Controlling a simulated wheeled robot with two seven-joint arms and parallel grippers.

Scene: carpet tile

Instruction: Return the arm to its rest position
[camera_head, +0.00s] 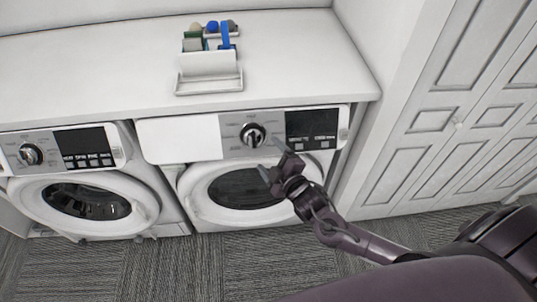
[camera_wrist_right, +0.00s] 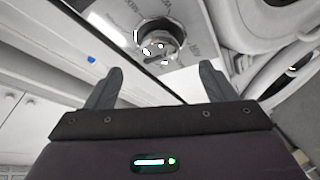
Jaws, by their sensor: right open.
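My right gripper (camera_head: 272,160) is open and empty. In the head view it is in front of the right-hand washing machine (camera_head: 181,135), just below and right of its round control knob (camera_head: 252,135). The right arm comes in from the lower right. In the right wrist view the two fingers of the right gripper (camera_wrist_right: 160,88) stand apart with nothing between them. The knob (camera_wrist_right: 158,40) shows beyond the fingertips, and the gripper looks apart from it. My left gripper is not in view.
A second washing machine (camera_head: 85,200) stands at the left. A white counter (camera_head: 120,60) runs above both machines, with a holder (camera_head: 209,72) of small items on it. Panelled white doors (camera_head: 440,110) are at the right. The carpet (camera_head: 150,268) in front is clear.

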